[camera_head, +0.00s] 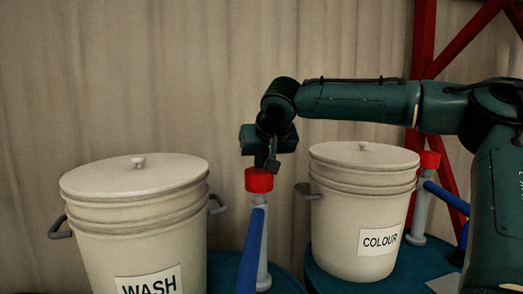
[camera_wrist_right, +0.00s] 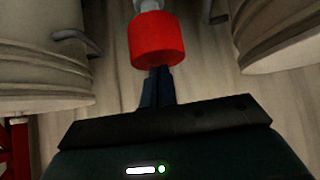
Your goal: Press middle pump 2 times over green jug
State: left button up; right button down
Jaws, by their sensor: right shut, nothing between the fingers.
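A pump with a red cap (camera_head: 259,180), a grey-white body (camera_head: 264,268) and a blue spout (camera_head: 252,255) stands between two lidded tanks. The red cap also shows large in the right wrist view (camera_wrist_right: 157,41). My right gripper (camera_head: 268,163) is shut and empty, pointing down just above this cap. Its closed fingers (camera_wrist_right: 157,78) reach to the cap's edge in the right wrist view; I cannot tell whether they touch it. A second pump with a red cap (camera_head: 429,160) and blue spout stands at the right. I see no green jug. My left gripper is out of view.
A cream tank labelled WASH (camera_head: 137,222) stands at the left, and a cream tank labelled COLOUR (camera_head: 345,215) stands right of the near pump. Both have side handles close to it. Red frame posts (camera_head: 424,40) rise behind at the right.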

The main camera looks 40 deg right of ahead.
aim_at(262, 173)
notch_tip(262, 173, down, 3)
jog(key=shift+f+b, duration=0.2)
jog(key=shift+b, duration=0.55)
jog(key=shift+f, duration=0.25)
jog(key=shift+s, duration=0.1)
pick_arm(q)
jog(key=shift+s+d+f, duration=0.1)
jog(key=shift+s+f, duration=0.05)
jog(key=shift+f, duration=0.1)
